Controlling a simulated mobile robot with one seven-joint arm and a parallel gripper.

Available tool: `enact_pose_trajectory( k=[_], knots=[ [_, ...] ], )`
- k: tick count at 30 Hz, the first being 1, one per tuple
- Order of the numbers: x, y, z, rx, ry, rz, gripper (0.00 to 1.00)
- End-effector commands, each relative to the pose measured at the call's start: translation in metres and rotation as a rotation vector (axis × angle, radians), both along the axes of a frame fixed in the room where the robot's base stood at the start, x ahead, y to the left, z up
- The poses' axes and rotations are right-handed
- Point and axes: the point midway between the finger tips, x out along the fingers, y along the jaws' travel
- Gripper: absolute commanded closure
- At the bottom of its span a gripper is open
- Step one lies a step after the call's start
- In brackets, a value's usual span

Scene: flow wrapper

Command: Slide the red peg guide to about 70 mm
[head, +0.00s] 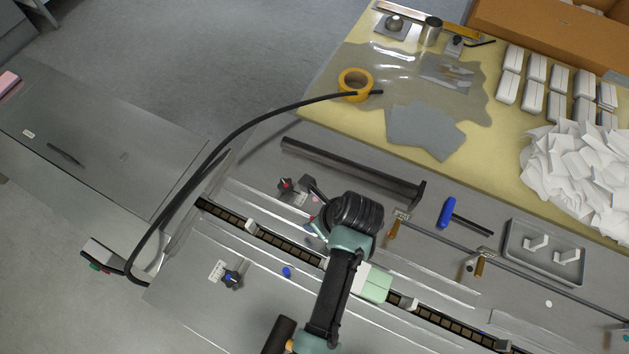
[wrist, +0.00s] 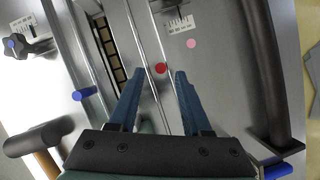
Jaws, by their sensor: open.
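The red peg (wrist: 160,69) shows as a round red top beside a long bright metal guide rail (wrist: 126,45) in the wrist view. My gripper (wrist: 160,73) is open, its two blue fingers on either side of the peg, with gaps visible on both sides. A white scale (wrist: 180,24) lies beyond the peg; its reading is too small to tell. In the head view my gripper (head: 313,228) points to the upper left, partly hidden by my wrist, and the peg is hidden. A red-topped black knob (head: 286,185) stands near the scale (head: 301,198).
A chain conveyor (head: 290,242) runs beside the rails. A blue peg (head: 287,271) and blue knob (head: 232,278) sit on the near side. A black bar (head: 350,170) lies beyond my gripper, with a blue-handled tool (head: 447,212) to the right.

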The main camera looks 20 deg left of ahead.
Motion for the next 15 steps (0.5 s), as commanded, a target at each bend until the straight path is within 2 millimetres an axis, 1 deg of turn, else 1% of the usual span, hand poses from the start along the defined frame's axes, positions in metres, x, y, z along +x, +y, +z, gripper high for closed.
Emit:
enact_pose_trajectory(
  k=[1,6,10,15],
  knots=[
    [0.001,0.003,-0.007,0.0,0.002,0.002,0.52],
    [0.004,0.009,-0.022,-0.001,-0.001,0.001,0.52],
    [0.005,0.01,-0.028,-0.001,-0.001,0.001,0.52],
    [0.005,0.011,-0.028,0.0,-0.003,0.001,0.52]
  ],
)
